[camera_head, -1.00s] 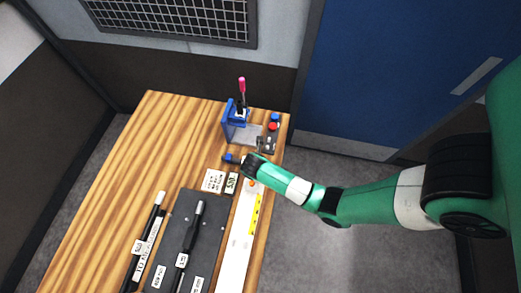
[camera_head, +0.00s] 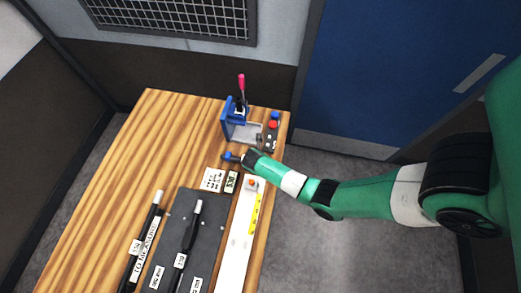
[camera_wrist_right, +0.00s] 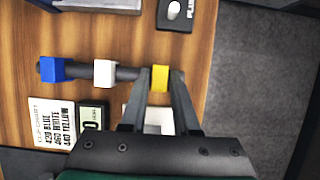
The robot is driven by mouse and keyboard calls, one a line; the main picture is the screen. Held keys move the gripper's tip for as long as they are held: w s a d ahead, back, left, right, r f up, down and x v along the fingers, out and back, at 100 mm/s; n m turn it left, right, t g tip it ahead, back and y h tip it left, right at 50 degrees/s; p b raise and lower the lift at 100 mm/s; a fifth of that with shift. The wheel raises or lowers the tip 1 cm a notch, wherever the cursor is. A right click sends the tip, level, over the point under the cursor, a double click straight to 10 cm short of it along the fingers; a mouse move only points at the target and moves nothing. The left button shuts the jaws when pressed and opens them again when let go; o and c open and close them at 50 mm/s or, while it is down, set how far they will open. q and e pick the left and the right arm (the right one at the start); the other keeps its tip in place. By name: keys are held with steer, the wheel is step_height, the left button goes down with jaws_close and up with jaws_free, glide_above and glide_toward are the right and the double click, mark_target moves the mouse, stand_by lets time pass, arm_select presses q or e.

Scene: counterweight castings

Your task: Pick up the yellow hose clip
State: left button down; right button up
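The yellow hose clip (camera_wrist_right: 160,78) sits on the right end of a dark rod (camera_wrist_right: 128,73) in the right wrist view. A white clip (camera_wrist_right: 105,73) and a blue clip (camera_wrist_right: 52,69) sit further left on the same rod. My right gripper (camera_wrist_right: 161,76) has one finger on each side of the yellow clip, apparently open with narrow gaps. In the head view my right gripper (camera_head: 243,158) is low over the table beside the blue clip (camera_head: 227,156) and hides the yellow clip there. My left gripper is not in view.
A clip chart card (camera_wrist_right: 52,122) and a small display box (camera_wrist_right: 94,117) lie near the rod. A blue fixture with a pink-topped lever (camera_head: 240,122) and a button box (camera_head: 271,136) stand behind. A long white strip (camera_head: 238,235) and a dark board (camera_head: 205,235) lie in front.

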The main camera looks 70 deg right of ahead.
jaws_close()
steer(key=shift+r, duration=0.6)
steer(key=p+v, duration=0.1)
steer(key=v, duration=0.2)
steer(key=shift+d+r+p, duration=0.15)
steer(key=shift+d+p, duration=0.15)
steer(key=shift+p, duration=0.1)
steer(key=s+a+r+p, duration=0.2)
steer(key=s+a+r, duration=0.6)
steer(key=a, duration=0.2)
steer(key=shift+a+r, duration=0.3)
steer(key=shift+r, duration=0.1)
